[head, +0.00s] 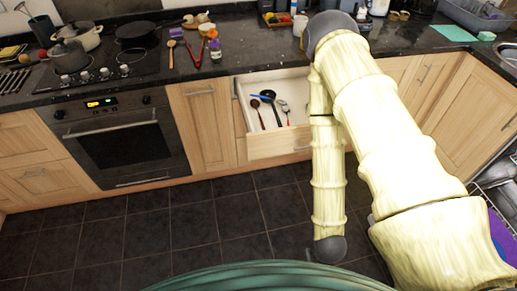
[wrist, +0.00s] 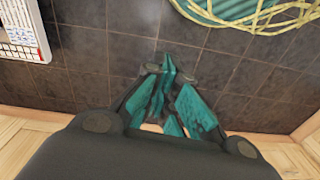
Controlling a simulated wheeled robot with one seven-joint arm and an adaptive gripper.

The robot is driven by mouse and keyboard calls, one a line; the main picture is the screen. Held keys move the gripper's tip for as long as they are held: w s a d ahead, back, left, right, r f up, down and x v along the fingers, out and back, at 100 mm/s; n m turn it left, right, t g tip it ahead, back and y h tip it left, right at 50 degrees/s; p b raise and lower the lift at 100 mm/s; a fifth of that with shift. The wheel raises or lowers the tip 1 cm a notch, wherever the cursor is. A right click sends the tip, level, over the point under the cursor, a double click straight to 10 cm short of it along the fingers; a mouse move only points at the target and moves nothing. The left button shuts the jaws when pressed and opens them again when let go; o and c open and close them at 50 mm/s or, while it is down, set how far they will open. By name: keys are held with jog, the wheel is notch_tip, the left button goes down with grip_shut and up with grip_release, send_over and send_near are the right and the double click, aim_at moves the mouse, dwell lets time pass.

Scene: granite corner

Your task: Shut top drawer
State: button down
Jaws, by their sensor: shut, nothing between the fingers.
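The open top drawer (head: 279,147) sticks out from the wooden cabinets right of the oven, under the dark counter. Its pale interior holds a blue-handled item, a black ladle and other utensils. Its right end is hidden behind my arm, which hangs in front of it. My gripper (wrist: 168,66) shows in the wrist view, with its teal-padded fingers shut and empty above the dark tiled floor. I cannot make out the gripper in the head view. The drawer cannot be clearly identified in the wrist view.
The oven (head: 120,138) stands left of the drawer, its door shut. Pots and a pan sit on the hob above. Red tongs (head: 195,51) and jars stand on the counter. A rack with dishes (head: 497,205) is at the right edge. The tiled floor (head: 190,222) before the drawer is clear.

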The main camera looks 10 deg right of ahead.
jog(key=w+a+f+m+t+y+b, duration=0.3)
jog(key=w+a+t+b, duration=0.15)
jog(key=w, duration=0.35)
jog(key=m+t+h+b, duration=0.3)
jog(key=m+t+b, duration=1)
jog(key=m+b, duration=0.15)
send_near(281, 143)
jog(key=s, duration=0.7)
jog(key=shift+n, duration=0.35)
jog(key=w+b, duration=0.2)
jog(key=w, duration=0.5)
jog(key=w+b, duration=0.2)
jog(key=w, duration=0.5)
jog(key=shift+f+b, duration=0.25)
jog(key=shift+b, duration=0.15)
jog(key=shift+w, duration=0.1)
